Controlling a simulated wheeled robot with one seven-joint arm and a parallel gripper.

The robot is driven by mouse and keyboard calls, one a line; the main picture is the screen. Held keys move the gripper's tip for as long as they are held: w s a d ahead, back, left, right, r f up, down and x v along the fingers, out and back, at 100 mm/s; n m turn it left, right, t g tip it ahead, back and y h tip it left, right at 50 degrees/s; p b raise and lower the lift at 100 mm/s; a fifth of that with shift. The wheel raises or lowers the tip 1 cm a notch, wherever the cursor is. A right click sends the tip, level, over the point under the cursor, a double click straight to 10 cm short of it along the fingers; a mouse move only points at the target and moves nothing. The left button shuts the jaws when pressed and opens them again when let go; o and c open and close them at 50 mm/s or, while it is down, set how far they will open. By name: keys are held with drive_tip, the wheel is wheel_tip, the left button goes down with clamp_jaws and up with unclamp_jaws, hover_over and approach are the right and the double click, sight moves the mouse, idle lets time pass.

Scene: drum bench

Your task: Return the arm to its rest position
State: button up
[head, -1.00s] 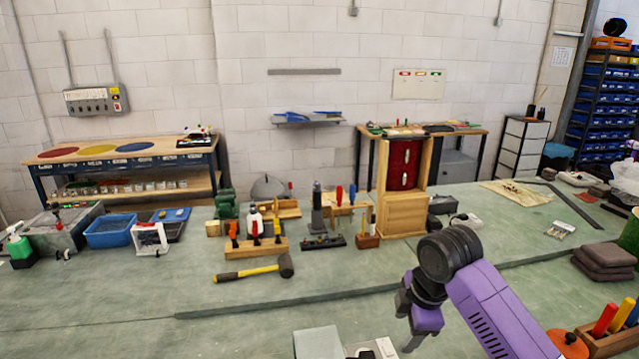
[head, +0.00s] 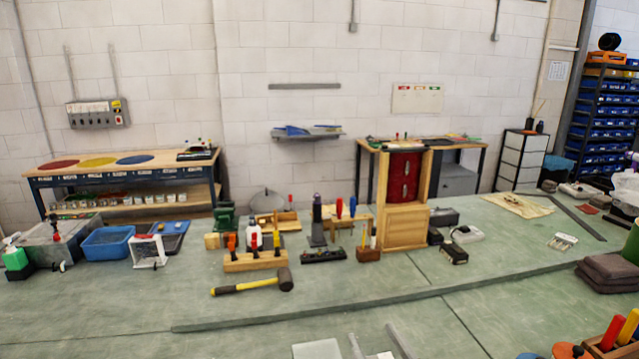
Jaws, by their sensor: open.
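My arm and gripper do not show in the head view now. The green bench top (head: 120,305) where the arm was seen is bare of it. A mallet with a yellow and black handle (head: 252,284) lies in front of a wooden tool block (head: 256,261) that holds several upright tools. A wooden cabinet (head: 404,226) with a red panel (head: 405,177) stands right of the middle.
A blue bin (head: 108,242) and a white frame (head: 148,252) stand at the left. Folded dark cloths (head: 607,272) and a wooden holder with coloured handles (head: 610,348) are at the right. The front middle of the bench is mostly clear.

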drive_tip(key=s+d+f+m+h+b, duration=0.1)
drive_tip(key=s+d+f, duration=0.2)
drive_tip(key=s, duration=1.1)
drive_tip(key=s+d+f+m+g+h+b, duration=0.1)
drive_tip(key=s+d+f, duration=0.2)
drive_tip(key=s, duration=1.1)
drive_tip(key=s+d+f+m+h+b, duration=0.1)
drive_tip(key=s+d+f+h, duration=0.1)
drive_tip(key=s, duration=1.2)
drive_tip(key=shift+s+d+f+m+g, duration=0.35)
drive_tip(key=shift+d+f, duration=0.4)
drive_tip(key=shift+d, duration=0.25)
